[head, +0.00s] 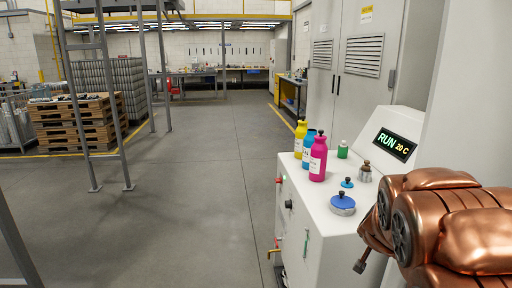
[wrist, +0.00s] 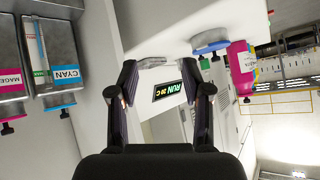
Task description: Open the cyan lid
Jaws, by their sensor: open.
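In the wrist view, which shows things upside down, a cyan lid (wrist: 60,102) with a dark knob sits on a container labelled CYAN (wrist: 66,74) at the far left. It looks closed. A container labelled MAGENTA (wrist: 10,80) is beside it. My gripper (wrist: 159,68) is open and empty, with both fingers in the middle of the wrist view. It is apart from the cyan lid, which lies left of the fingers. I cannot make out this labelled container in the head view, where my copper arm covers the lower right.
A RUN display (head: 394,145) rises behind.

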